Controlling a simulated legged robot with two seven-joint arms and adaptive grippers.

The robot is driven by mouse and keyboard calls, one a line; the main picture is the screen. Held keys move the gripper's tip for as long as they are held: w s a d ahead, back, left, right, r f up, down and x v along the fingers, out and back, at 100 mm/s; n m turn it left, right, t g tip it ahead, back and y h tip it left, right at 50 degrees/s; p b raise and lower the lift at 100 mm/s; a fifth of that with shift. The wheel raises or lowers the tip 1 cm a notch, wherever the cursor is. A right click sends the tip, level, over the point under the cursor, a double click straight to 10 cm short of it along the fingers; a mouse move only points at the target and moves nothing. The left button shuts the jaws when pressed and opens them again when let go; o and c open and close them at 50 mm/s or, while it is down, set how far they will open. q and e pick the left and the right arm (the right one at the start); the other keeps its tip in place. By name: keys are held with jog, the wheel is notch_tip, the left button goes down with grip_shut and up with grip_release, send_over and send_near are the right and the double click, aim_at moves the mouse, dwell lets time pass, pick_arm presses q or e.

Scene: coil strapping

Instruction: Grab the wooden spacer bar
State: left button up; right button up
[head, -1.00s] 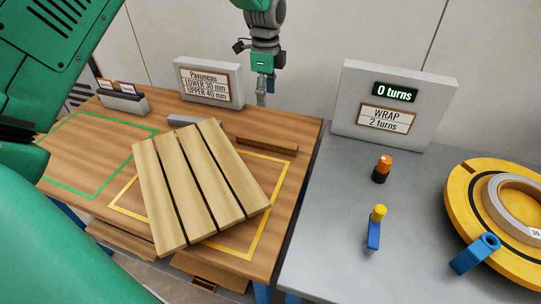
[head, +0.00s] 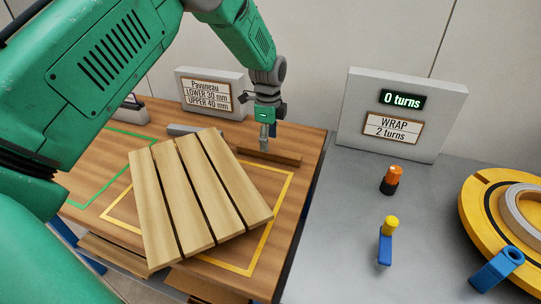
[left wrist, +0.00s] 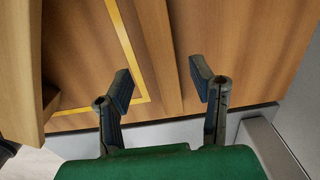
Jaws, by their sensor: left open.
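The wooden spacer bar (head: 281,158) is a narrow brown bar lying on the wooden table, behind the slatted pallet (head: 208,190). My left gripper (head: 264,143) hangs fingers down at the bar's left part in the head view and hides a little of it. In the left wrist view the left gripper (left wrist: 162,78) is open, its two fingers apart. The bar (left wrist: 157,45) runs between and beyond them there, and I see no finger closed on it. My right gripper is not in view.
A grey bar (head: 193,130) lies behind the pallet, near a sign block (head: 213,94). To the right, a grey table (head: 335,225) carries a turns display (head: 400,115), an orange-topped button (head: 391,180), a blue-and-yellow tool (head: 386,242) and a yellow reel (head: 477,207).

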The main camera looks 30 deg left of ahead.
aim_at(269, 154)
pick_arm(q)
jog(key=f, duration=0.5)
jog(key=shift+w+a+f+b, duration=0.15)
jog(key=shift+w+b, duration=0.1)
jog(key=shift+b, duration=0.1)
grip_shut()
